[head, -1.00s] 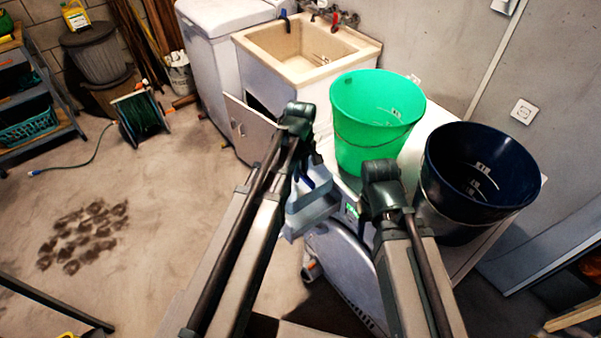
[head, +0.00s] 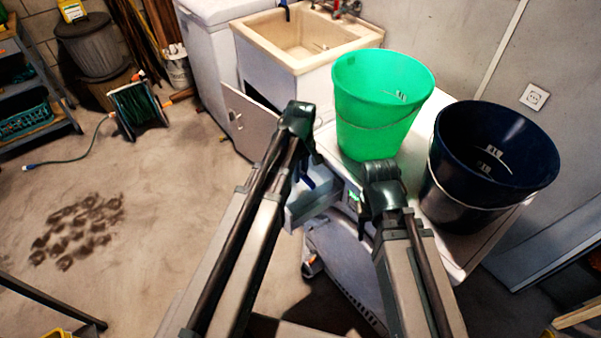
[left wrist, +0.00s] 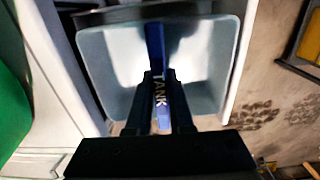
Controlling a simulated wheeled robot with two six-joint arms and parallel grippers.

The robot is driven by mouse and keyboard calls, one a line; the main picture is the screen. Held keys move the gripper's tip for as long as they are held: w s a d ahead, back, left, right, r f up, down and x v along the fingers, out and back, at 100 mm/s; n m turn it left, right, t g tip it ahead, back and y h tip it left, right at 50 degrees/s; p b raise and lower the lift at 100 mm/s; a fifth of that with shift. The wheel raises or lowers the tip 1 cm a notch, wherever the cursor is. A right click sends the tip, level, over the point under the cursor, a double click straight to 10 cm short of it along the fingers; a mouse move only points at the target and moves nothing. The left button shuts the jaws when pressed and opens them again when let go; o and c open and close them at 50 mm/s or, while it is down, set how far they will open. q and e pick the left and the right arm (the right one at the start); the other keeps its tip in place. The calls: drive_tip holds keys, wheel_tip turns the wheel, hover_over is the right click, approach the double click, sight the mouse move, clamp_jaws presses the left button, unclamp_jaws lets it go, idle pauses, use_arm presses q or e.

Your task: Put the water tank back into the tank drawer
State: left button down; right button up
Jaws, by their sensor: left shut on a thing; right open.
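The water tank's blue handle (left wrist: 162,85), lettered TANK, lies between the fingers of my left gripper (left wrist: 161,125), which is shut on it. A pale grey-blue box (left wrist: 105,70) with an open top lies beneath the handle, between white edges (left wrist: 242,60). In the head view the pale box (head: 310,208) juts from the front of the white machine under the green bucket, partly behind my left gripper (head: 308,160). I cannot tell tank from drawer there, nor how deep the tank sits. My right gripper (head: 372,208) is open, mostly hidden by its wrist, before the machine.
A green bucket (head: 380,95) and a dark blue bucket (head: 455,195) stand on the white machine (head: 345,255), close to my right arm. A sink cabinet with an open door (head: 250,125) stands behind. A hose reel (head: 138,108) stands at left. The floor at left is mostly clear.

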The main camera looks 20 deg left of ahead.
use_arm(q)
drive_tip(key=shift+f+b, duration=1.4)
drive_tip(key=shift+f, duration=0.25)
drive_tip(key=shift+w+d+f, duration=0.2)
drive_tip(key=shift+w+d, duration=0.05)
drive_tip(key=c, duration=0.7)
unclamp_jaws()
drive_tip(key=shift+r, duration=0.1)
wheel_tip(320, 180, up, 10)
drive_tip(key=p, duration=0.9)
drive_tip(key=shift+p, duration=0.4)
